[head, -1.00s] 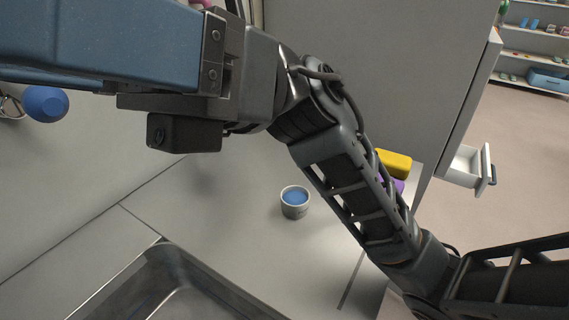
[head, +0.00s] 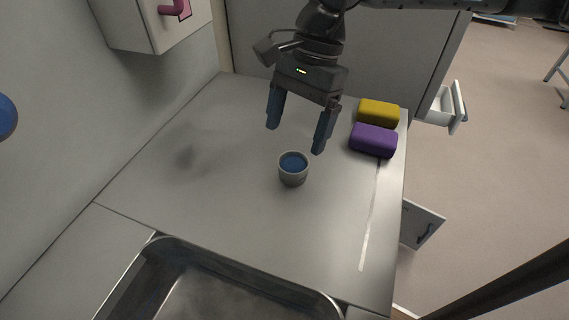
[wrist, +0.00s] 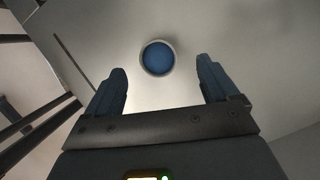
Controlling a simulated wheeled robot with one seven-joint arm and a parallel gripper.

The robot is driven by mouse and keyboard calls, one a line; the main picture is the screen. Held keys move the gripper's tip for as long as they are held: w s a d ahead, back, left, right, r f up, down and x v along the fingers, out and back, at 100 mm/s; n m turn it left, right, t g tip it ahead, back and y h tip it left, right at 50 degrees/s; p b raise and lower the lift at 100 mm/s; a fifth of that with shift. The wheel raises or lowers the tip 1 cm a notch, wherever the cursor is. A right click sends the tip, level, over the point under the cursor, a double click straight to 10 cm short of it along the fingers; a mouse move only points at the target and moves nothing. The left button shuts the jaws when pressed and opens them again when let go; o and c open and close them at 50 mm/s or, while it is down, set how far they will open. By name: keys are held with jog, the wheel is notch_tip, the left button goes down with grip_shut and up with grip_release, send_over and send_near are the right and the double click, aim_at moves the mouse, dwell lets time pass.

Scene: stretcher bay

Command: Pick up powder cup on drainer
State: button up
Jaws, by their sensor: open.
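The powder cup (head: 293,178) is a small pale grey cup with blue contents, standing upright on the grey drainer surface (head: 225,180). It also shows in the wrist view (wrist: 157,58), ahead of and between the two fingers. My gripper (head: 299,134) is open and empty, with its blue fingers pointing down. In the head view it is just above and beyond the cup, apart from it. Nothing hides the cup.
A metal sink (head: 200,262) lies at the front. A yellow block (head: 379,113) and a purple block (head: 373,140) sit right of the gripper. A wall cabinet (head: 150,22) hangs at upper left. The surface left of the cup is clear.

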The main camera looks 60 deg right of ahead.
aim_at(293, 162)
jog(key=shift+s+d+p+x, duration=0.15)
jog(key=shift+p+x, duration=0.15)
jog(key=shift+x, duration=1)
jog(key=shift+s+d+p+x, duration=0.1)
jog(key=shift+d+p+x, duration=0.15)
jog(key=shift+x, duration=1.05)
jog(key=shift+s+d+p+x, duration=0.1)
jog(key=shift+p+x, duration=0.2)
jog(key=shift+x, duration=0.95)
jog(key=shift+f, duration=0.2)
jog(key=c, duration=1.1)
jog(key=shift+o, duration=0.2)
jog(key=shift+r, duration=0.1)
